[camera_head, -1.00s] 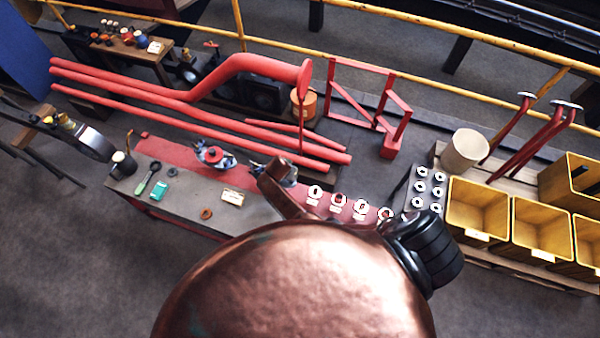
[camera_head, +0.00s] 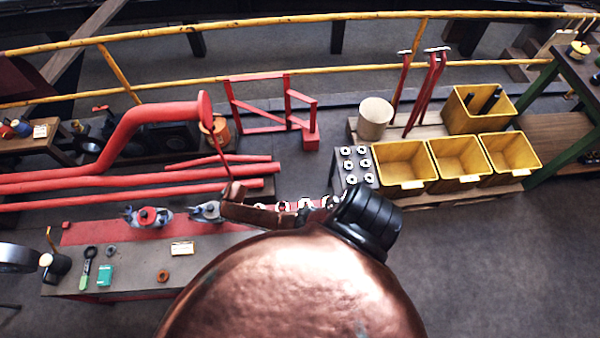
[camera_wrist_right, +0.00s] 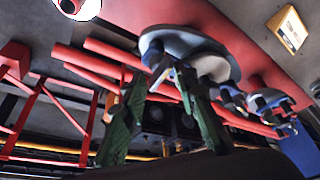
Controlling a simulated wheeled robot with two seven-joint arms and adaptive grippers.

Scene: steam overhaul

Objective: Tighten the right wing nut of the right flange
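Two flanges lie on the red strip of the workbench in the head view. The left flange (camera_head: 148,216) has a red centre. The right flange (camera_head: 207,211) is grey, partly hidden by my copper-coloured arm. In the right wrist view the right flange (camera_wrist_right: 195,50) is a close grey disc with a pale round part. My right gripper (camera_wrist_right: 163,75) is just below it. Its two green fingers stand apart, their tips near the flange's edge. Small grey parts show between the tips, but I cannot make out the wing nut or any contact.
Yellow bins (camera_head: 405,165) stand at the right. Open floor lies at the lower right.

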